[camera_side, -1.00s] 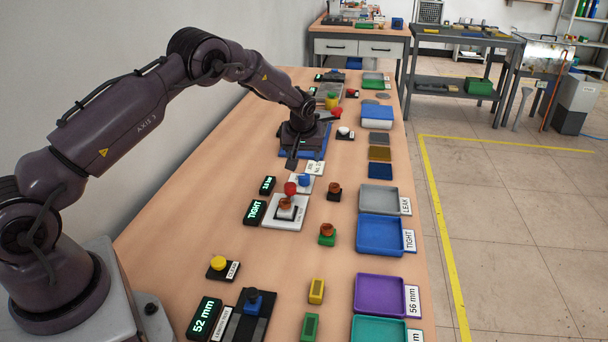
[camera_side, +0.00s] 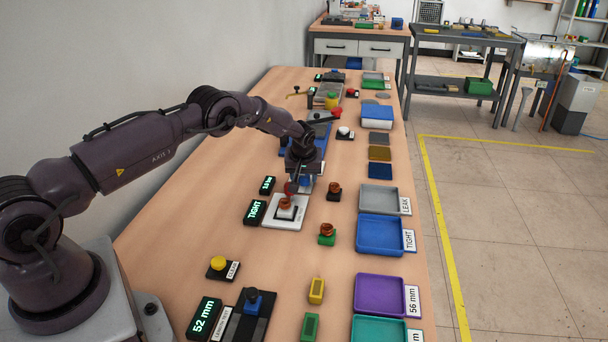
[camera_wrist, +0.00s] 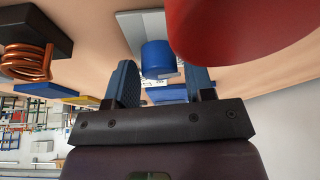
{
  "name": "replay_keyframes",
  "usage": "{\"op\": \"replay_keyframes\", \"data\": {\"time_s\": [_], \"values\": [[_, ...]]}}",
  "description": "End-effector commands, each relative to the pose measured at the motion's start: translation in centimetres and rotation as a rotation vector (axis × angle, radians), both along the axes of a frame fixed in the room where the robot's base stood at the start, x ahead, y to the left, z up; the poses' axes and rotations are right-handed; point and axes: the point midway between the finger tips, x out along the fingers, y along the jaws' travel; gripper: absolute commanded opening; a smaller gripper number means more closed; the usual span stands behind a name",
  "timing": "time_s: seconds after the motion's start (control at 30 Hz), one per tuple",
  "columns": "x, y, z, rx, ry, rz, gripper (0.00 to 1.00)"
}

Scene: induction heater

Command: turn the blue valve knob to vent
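The blue valve knob (camera_wrist: 158,58) stands on a light plate in the wrist view, showing between the two fingers with a gap on each side. My gripper (camera_wrist: 160,76) is open, and nothing is held in it. I cannot tell whether the fingertips reach down beside the knob or stop short of it. In the side view my gripper (camera_side: 300,181) points down over the knob's place and mostly hides the knob and its label. A red knob (camera_wrist: 242,22) looms large at the top of the wrist view, close to the camera.
A white fixture (camera_side: 285,219) with a copper coil and a lit "TIGHT" display (camera_side: 255,212) stand just in front of my gripper. A dark block with a copper coil (camera_side: 334,190) is to the right. Blue and grey trays (camera_side: 380,250) line the right edge.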

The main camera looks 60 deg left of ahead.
Motion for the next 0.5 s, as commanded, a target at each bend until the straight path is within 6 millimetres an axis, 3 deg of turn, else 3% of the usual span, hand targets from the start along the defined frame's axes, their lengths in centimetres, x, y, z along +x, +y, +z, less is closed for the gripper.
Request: {"op": "replay_keyframes", "data": {"time_s": [0.03, 0.13, 0.17, 0.5], "values": [[0.00, -0.01, 0.02, 0.000, 0.000, 0.000, 0.37], [0.00, -0.01, 0.02, 0.000, 0.000, 0.000, 0.14], [0.00, -0.01, 0.02, 0.000, 0.000, 0.000, 0.11], [-0.08, 0.05, 0.02, 0.000, 0.001, -0.042, 0.11]]}}
